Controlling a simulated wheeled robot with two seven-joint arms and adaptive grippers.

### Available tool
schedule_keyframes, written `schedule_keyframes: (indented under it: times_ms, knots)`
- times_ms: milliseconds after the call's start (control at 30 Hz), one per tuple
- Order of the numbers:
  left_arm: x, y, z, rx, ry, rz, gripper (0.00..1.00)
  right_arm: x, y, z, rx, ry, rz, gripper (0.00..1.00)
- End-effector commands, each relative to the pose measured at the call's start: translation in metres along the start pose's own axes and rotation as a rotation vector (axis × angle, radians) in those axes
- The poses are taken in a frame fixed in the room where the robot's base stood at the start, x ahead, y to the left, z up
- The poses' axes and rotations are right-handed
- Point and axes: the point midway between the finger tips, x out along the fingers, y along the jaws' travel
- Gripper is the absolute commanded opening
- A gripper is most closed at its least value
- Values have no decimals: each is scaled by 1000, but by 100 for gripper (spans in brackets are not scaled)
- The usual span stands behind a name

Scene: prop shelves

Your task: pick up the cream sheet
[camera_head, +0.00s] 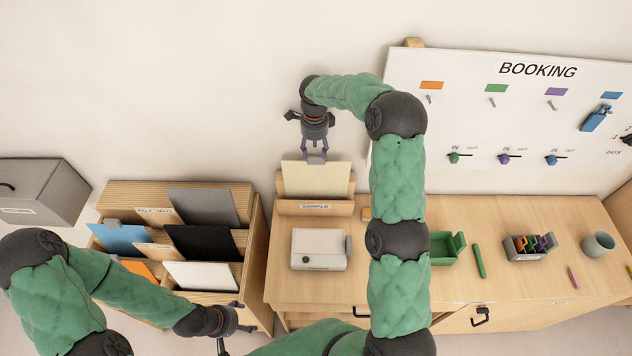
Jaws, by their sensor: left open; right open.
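The cream sheet (316,179) stands upright in a wooden holder labelled SAMPLE (316,207) at the back left of the wooden cabinet. Its lower edge is hidden by the holder's front. My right gripper (316,157) is open, with its fingers pointing down at the sheet's top edge. I cannot tell whether the fingers straddle the sheet or touch it. My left gripper (228,338) is low in the picture, in front of the file rack, and its fingers are partly cut off by the bottom edge.
A file rack (254,240) with blue, grey, black, white and orange sheets stands at the left. A white device (319,250) sits in front of the holder. A BOOKING board (470,120) is behind.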

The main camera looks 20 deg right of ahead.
Motion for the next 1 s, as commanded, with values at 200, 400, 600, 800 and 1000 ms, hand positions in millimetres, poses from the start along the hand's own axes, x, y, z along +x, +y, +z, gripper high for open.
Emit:
schedule_keyframes:
  times_ms: [200, 400, 600, 800, 1000]
  knots:
    - [-14, 5, 0, 0, 1, 0, 75, 29, 3, -5, 0, 1, 5, 53]
    - [-17, 6, 0, 0, 0, 0, 75, 45, 2, -5, 1, 0, 1, 53]
    - [-16, 6, 1, 0, 0, 0, 75, 47, 2, -5, 0, 0, 1, 53]
    - [-16, 6, 1, 0, 0, 0, 75, 46, 2, -5, 0, 0, 2, 2]
    - [-16, 6, 0, 0, 0, 0, 75, 46, 2, -5, 0, 0, 1, 0]
